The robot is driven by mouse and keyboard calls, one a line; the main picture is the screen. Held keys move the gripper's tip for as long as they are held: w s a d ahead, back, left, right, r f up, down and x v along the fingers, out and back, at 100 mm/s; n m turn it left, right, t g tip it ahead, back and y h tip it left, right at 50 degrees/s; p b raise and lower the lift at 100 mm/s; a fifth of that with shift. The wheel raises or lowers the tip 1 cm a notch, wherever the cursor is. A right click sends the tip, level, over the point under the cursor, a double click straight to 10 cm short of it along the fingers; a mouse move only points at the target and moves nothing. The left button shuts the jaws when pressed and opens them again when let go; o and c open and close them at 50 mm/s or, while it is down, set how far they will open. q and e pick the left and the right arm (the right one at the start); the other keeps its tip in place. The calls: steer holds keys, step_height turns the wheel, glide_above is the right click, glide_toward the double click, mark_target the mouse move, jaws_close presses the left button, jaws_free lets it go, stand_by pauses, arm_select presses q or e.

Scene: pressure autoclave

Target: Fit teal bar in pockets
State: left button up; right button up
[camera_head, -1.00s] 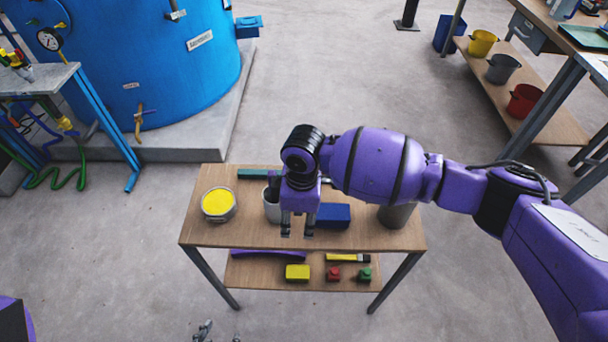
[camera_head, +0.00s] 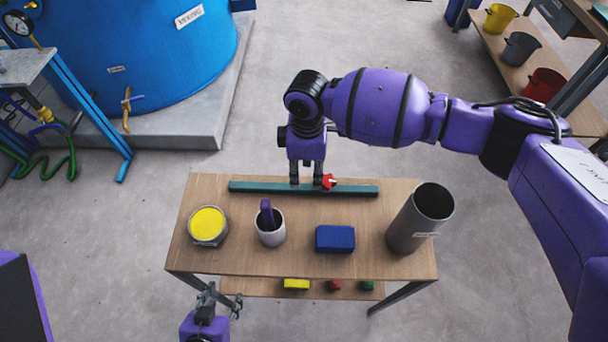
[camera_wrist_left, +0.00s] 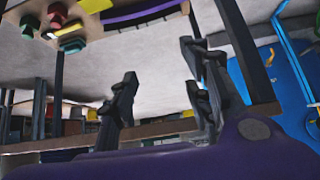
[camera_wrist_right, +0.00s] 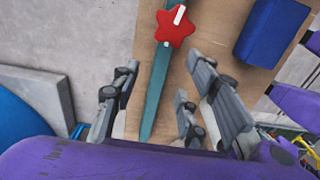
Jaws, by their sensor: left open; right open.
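The teal bar (camera_head: 255,187) lies along the back of the small wooden table, with a red star-shaped knob (camera_head: 329,181) on it right of its middle. My right gripper (camera_head: 307,184) is open at the bar, pointing down. In the right wrist view the bar (camera_wrist_right: 155,95) runs between the spread fingers (camera_wrist_right: 155,105), and the red star (camera_wrist_right: 175,28) lies beyond them. I cannot tell how high the fingertips are above the bar. My left gripper (camera_head: 218,300) is open and empty in front of the table; it also shows in the left wrist view (camera_wrist_left: 160,90). I cannot make out any pockets.
A blue tank (camera_head: 130,55) stands behind left. Small blocks lie on the lower shelf.

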mark_target(304, 186)
steer(key=f, duration=0.1)
steer(key=s+f, duration=0.1)
steer(key=shift+s+a+f, duration=0.1)
steer(key=shift+a+f, duration=0.05)
steer(key=shift+f, duration=0.2)
steer(key=f, duration=0.3)
steer(key=shift+w+a+f, duration=0.25)
steer(key=shift+w+f, duration=0.1)
steer(key=shift+w, duration=0.05)
steer(key=shift+f, duration=0.15)
steer(key=c, duration=0.9)
arm_select(q)
steer(key=shift+s+a+f, duration=0.1)
steer(key=shift+s+f, duration=0.2)
steer(key=shift+s, duration=0.5)
arm_select(e)
jaws_close()
